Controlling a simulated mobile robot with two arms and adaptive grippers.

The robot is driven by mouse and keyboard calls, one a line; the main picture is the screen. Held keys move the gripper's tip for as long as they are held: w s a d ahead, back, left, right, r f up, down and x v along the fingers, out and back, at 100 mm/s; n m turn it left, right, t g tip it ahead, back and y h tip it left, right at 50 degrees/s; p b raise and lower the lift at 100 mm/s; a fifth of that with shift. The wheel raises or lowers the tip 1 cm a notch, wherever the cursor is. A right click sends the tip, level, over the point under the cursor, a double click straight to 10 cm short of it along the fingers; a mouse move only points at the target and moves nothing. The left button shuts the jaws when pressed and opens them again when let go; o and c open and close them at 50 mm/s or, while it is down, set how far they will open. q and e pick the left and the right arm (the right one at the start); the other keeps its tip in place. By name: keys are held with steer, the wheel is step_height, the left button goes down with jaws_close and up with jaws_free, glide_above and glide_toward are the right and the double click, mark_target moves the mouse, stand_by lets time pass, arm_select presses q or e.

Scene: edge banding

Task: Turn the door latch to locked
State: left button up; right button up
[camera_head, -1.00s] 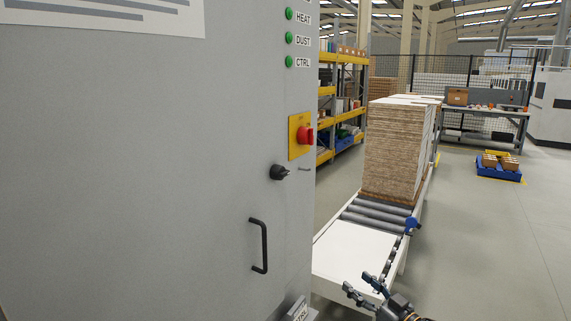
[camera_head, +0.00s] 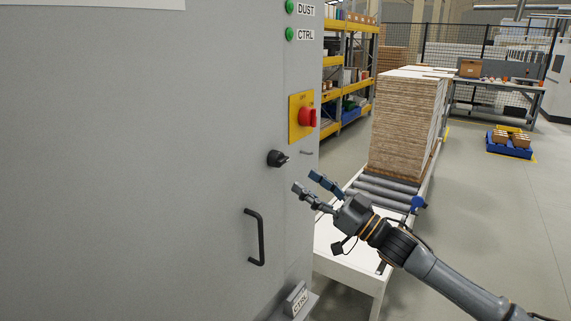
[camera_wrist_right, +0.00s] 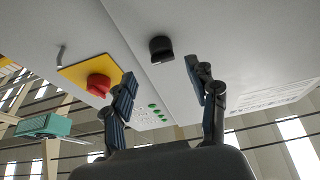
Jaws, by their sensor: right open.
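The door latch, a small black knob (camera_head: 277,158), sits on the grey cabinet door (camera_head: 140,180) near its right edge, above the black pull handle (camera_head: 255,238). It also shows in the right wrist view (camera_wrist_right: 161,48), ahead of the fingers and between their lines. My right gripper (camera_head: 308,188) is open and empty, just below and right of the latch, apart from it. In the right wrist view its two fingers (camera_wrist_right: 165,88) stand well apart. My left gripper is in neither view.
A red rotary switch on a yellow plate (camera_head: 302,116) sits right of and above the latch, close to my right gripper. It also shows in the wrist view (camera_wrist_right: 98,84). A roller conveyor (camera_head: 385,190) with stacked boards (camera_head: 405,125) stands to the right.

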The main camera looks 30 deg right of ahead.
mark_target(283, 163)
steer(key=p+x, duration=0.1)
steer(key=x, duration=0.5)
steer(key=shift+r+p, duration=0.2)
steer(key=shift+p, duration=0.2)
steer(key=shift+w+a+r, duration=0.15)
steer(key=shift+w+a, duration=0.2)
steer(key=shift+w, duration=0.2)
steer(key=c, duration=1.1)
